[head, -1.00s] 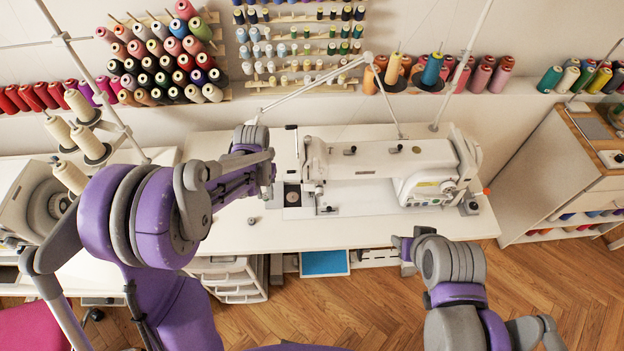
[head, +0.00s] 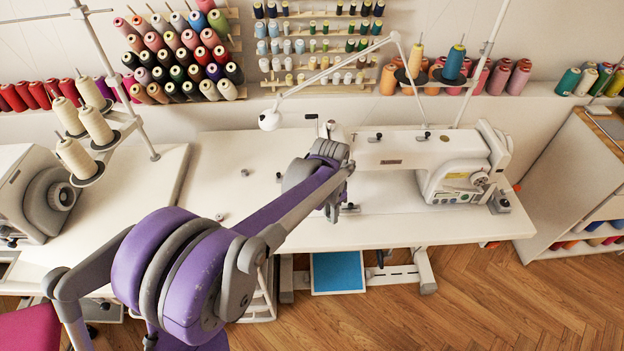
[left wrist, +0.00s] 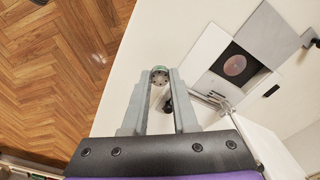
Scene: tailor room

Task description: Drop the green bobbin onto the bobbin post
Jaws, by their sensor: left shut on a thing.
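My left gripper (head: 333,212) is over the white sewing table, close to the front of the sewing machine (head: 395,150). In the left wrist view the fingertips (left wrist: 159,76) are shut on a small round bobbin (left wrist: 159,74) with a greenish rim and small holes in its face. The bobbin is too small to make out in the head view, where the gripper hides it. A small dark fitting (left wrist: 168,104) shows between the fingers; I cannot tell whether it is the bobbin post. My right gripper is out of view.
Small grey round pieces (head: 220,217) lie on the left of the white table (head: 215,180). A lamp arm (head: 335,75) reaches over the machine. Herringbone floor (head: 470,300) is clear in front.

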